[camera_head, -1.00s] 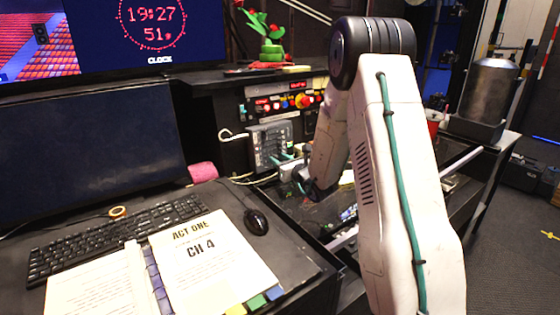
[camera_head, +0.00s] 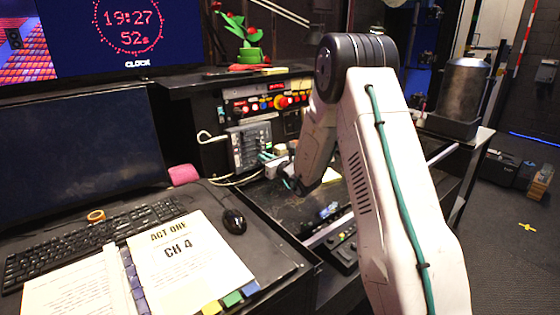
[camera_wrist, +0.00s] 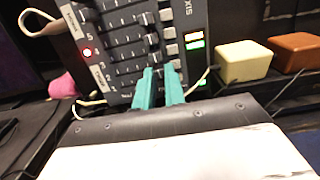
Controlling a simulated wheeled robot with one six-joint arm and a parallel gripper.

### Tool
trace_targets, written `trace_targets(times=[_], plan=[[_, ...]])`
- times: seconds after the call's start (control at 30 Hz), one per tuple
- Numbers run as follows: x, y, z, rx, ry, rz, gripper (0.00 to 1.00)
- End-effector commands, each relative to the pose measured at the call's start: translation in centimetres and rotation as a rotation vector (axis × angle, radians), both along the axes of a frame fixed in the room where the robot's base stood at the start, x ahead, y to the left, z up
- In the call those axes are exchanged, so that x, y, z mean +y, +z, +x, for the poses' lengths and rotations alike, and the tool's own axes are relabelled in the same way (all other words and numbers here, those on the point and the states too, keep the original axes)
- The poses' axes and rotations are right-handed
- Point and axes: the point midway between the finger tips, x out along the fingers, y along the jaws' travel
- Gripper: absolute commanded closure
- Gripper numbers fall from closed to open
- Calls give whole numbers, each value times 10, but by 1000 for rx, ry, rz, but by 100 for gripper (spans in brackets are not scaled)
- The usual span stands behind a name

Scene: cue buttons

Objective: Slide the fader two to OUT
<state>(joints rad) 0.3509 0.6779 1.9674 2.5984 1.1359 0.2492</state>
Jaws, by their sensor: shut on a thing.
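The fader panel (camera_wrist: 124,45) is a dark grey unit with several parallel slots in the wrist view. Pale square buttons or caps (camera_wrist: 168,32) line its right side. In the head view the panel (camera_head: 248,147) stands on the back wall of the desk. My gripper (camera_wrist: 160,74) has two teal fingers close together at the panel's lower edge, shut on a fader cap. The small lettering, including any OUT mark, is too blurred to read.
A cream block (camera_wrist: 243,61) and a brown block (camera_wrist: 300,48) stand right of the panel. Cables hang beside it. A row of coloured buttons (camera_head: 275,102) is above it. The keyboard (camera_head: 90,240), open script (camera_head: 175,265) and mouse (camera_head: 233,221) lie on the left desk.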

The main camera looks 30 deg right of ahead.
Motion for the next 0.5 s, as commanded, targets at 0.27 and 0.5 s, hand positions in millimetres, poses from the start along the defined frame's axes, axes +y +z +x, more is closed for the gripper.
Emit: trace_targets(times=[0.27, 0.5], plan=[[-4, 1, 0, -1, -6, 0, 83], [-3, 1, 1, -1, -4, -1, 65]])
